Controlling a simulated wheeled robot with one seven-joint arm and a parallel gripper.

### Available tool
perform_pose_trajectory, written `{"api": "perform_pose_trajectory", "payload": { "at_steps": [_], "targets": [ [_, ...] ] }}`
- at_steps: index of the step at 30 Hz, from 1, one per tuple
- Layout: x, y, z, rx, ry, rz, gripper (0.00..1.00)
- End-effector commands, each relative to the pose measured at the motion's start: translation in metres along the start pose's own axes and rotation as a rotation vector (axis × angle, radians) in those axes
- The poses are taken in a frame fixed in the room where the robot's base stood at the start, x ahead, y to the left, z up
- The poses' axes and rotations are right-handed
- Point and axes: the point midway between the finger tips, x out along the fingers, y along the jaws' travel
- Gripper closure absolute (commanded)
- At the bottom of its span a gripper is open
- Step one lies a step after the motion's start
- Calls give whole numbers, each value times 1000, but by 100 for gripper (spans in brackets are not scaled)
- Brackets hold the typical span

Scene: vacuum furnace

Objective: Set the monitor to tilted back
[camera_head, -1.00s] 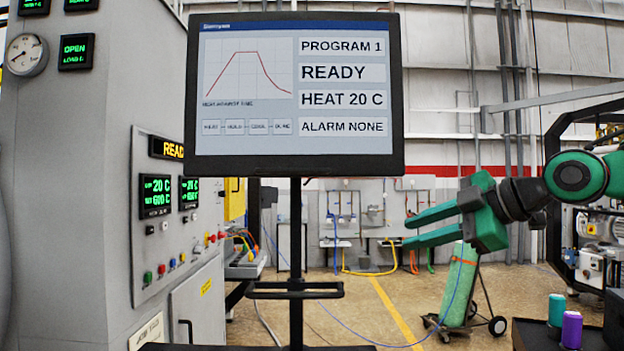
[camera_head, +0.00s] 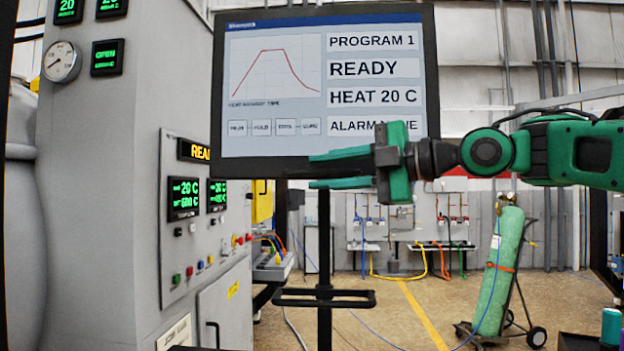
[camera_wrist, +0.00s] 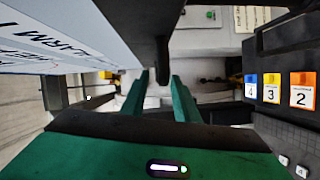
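The monitor (camera_head: 270,160) is a dark-framed flat screen on a black post (camera_head: 324,235). It looks about upright and shows a red curve and READY. My gripper (camera_head: 312,171) is open with its green fingers pointing left, at the monitor's lower edge. One finger overlaps the bottom of the screen in the picture and the other shows below the edge. In the wrist view, the monitor's edge (camera_wrist: 155,35) runs between and just beyond the open fingers (camera_wrist: 160,78). Contact cannot be told. My gripper hides part of the alarm line.
A grey furnace cabinet (camera_head: 115,120) with a control panel (camera_head: 205,220) stands at the left. A black handle bar (camera_head: 323,298) crosses the post below the screen. A green gas cylinder (camera_head: 500,262) on a cart stands at the right. Numbered coloured buttons (camera_wrist: 272,88) show at the right of the wrist view.

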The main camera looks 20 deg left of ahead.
Motion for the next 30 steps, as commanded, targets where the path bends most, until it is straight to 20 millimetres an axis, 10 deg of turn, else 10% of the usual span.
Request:
{"api": "perform_pose_trajectory", "payload": {
  "at_steps": [17,21,30],
  "targets": [
    [24,0,0,1,-1,0,72],
    [24,0,0,1,-1,0,100],
    [31,0,-9,18,13,-13,100]
  ]
}}
